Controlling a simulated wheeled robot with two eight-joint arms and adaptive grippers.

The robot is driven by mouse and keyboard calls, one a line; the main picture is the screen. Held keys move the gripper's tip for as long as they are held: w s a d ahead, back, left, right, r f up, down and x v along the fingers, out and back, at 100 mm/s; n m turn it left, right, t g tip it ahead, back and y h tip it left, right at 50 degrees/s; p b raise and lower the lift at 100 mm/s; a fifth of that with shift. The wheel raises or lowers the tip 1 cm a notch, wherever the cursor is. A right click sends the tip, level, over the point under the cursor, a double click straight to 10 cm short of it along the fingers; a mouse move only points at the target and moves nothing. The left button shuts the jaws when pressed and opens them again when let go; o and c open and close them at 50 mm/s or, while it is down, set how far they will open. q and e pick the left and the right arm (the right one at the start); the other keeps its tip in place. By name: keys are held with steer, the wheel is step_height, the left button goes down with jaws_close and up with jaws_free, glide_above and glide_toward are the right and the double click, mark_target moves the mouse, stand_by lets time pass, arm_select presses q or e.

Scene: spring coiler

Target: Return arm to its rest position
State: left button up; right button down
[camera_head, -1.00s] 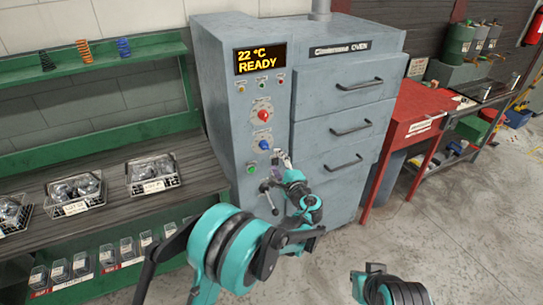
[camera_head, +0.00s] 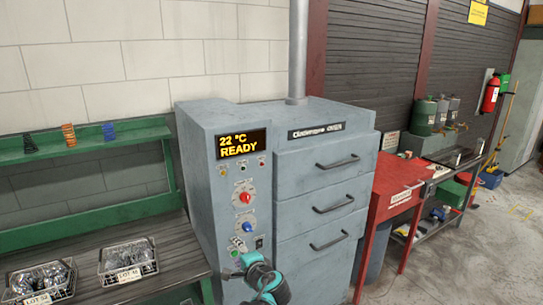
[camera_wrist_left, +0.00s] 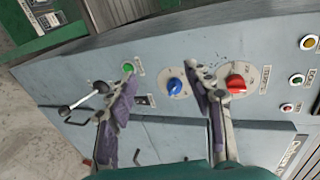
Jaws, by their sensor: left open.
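My left arm, teal and black, shows at the bottom of the head view with its left gripper (camera_head: 236,264) low in front of the oven's (camera_head: 325,210) control side. In the left wrist view the gripper (camera_wrist_left: 162,78) is open, its two purple-padded fingers spread with nothing between them. Beyond the fingers are a blue knob (camera_wrist_left: 175,88), a red knob (camera_wrist_left: 236,84) and a green button (camera_wrist_left: 128,68) on the grey panel. Whether a finger touches the panel cannot be told. The oven display (camera_head: 243,144) reads 22 °C READY. My right gripper is not in view.
A green shelf (camera_head: 90,140) with springs and a dark bench (camera_head: 185,245) with wire baskets (camera_head: 128,262) stand left of the oven. A red table (camera_head: 400,185) stands at its right. Open floor (camera_head: 450,265) lies at the right.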

arm_select(q)
steer(key=s+a+n+g+h, duration=0.2)
steer(key=s+a+n, duration=0.25)
steer(key=s, duration=0.65)
steer(key=s+a+n+g+h, duration=0.25)
steer(key=s+a+n, duration=0.2)
steer(key=s, duration=0.65)
steer(key=s+d+f+n+h, duration=0.2)
steer(key=s+f+n, duration=0.1)
steer(key=s, duration=0.7)
steer(key=shift+s+f+g, duration=0.35)
steer(key=shift+f, duration=0.25)
